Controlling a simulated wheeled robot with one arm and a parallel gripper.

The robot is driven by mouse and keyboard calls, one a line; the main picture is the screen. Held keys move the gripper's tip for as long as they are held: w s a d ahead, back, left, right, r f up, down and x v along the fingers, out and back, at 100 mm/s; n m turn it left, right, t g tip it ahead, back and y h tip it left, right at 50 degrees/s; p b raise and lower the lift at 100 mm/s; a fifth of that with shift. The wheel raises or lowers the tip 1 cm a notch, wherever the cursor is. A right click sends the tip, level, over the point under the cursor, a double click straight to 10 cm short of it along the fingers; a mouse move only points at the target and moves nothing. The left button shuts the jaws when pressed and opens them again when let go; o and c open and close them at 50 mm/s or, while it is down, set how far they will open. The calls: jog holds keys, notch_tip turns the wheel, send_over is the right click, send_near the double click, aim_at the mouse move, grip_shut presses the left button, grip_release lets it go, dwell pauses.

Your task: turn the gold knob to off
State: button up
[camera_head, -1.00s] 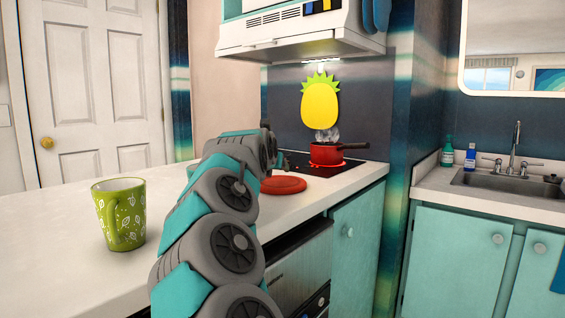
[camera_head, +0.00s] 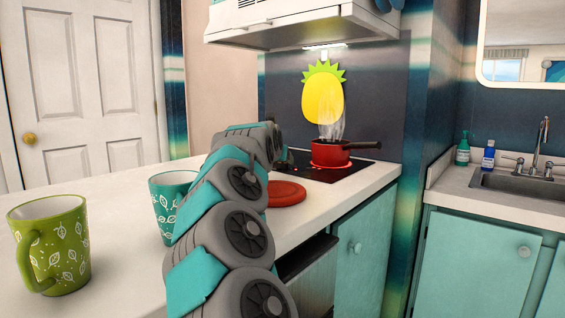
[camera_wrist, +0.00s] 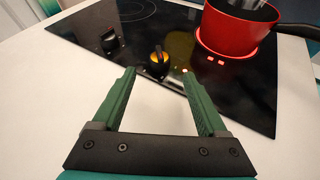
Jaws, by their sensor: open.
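The gold knob (camera_wrist: 159,58) stands on the black cooktop (camera_wrist: 150,30) near its front edge in the wrist view. It is round with a dark grip bar across its top. A black knob (camera_wrist: 109,41) stands to its left. My gripper (camera_wrist: 163,78) is open, with its two green fingers pointing toward the cooktop. The gold knob lies just beyond the fingertips, roughly centred between them, and nothing is held. In the head view my arm hides the knobs, and the gripper's fingers are not clear there.
A red pot (camera_head: 331,152) steams on a glowing burner, its dark handle (camera_head: 365,145) pointing right. A red lid (camera_head: 285,193) lies on the counter (camera_head: 110,225) in front of the cooktop. A green mug (camera_head: 52,245) and a teal mug (camera_head: 170,205) stand to the left of my arm.

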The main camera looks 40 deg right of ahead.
aim_at(282, 170)
jog(key=shift+p+x, duration=0.4)
jog(key=shift+x, duration=2.8)
jog(key=shift+c, duration=0.4)
grip_shut()
